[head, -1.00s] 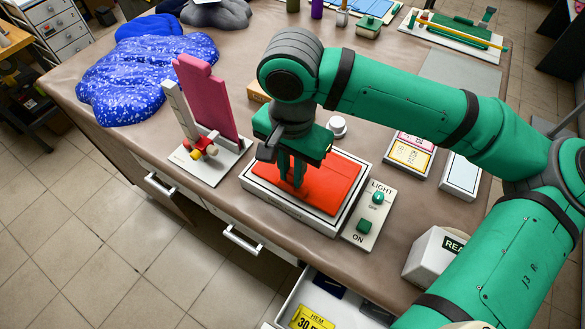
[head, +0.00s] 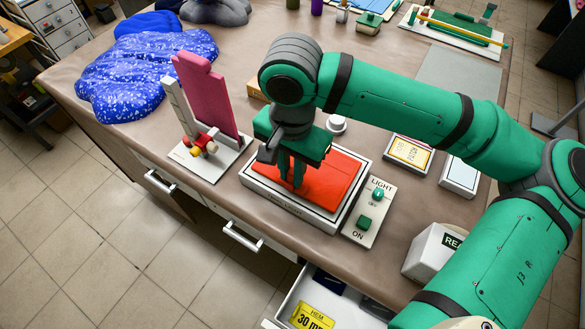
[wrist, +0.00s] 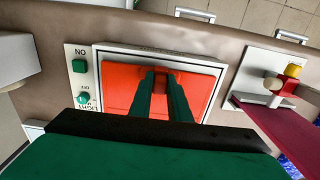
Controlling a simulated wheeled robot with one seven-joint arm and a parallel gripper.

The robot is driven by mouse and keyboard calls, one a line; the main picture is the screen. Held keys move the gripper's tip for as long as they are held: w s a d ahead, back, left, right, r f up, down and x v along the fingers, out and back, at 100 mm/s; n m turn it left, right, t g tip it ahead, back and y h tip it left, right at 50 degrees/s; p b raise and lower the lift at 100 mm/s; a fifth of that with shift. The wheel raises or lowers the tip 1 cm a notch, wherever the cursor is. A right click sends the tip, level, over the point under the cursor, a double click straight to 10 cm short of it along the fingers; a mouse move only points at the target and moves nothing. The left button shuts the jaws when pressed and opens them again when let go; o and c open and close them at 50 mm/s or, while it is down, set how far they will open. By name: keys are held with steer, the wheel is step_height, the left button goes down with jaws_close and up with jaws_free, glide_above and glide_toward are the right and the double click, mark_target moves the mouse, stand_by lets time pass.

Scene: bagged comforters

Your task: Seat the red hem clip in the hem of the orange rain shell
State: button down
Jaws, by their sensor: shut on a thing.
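The orange rain shell (head: 335,178) lies flat on the white light box (head: 290,212). It also shows in the wrist view (wrist: 120,80). My gripper (head: 292,182) points down at the shell's near-left part. In the wrist view my gripper (wrist: 161,75) is shut on the red hem clip (wrist: 160,82), a small dark-red piece between the fingertips. The fingers hide most of the clip. I cannot tell whether it touches the hem or sits in it.
A switch panel (head: 368,212) stands right of the light box. A stand with a tall pink board (head: 208,95) is at left. A blue speckled bag (head: 145,75) lies behind it. An open drawer (head: 300,300) juts out at the front. My arm crosses the table's right side.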

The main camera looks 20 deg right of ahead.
steer(key=shift+f, duration=0.2)
steer(key=c, duration=0.9)
jaws_free()
steer(key=shift+c, duration=0.2)
steer(key=shift+r, duration=3.5)
steer(key=shift+r, duration=0.1)
step_height(320, 180, up, 11)
steer(key=shift+f, duration=0.2)
steer(key=shift+w, duration=0.1)
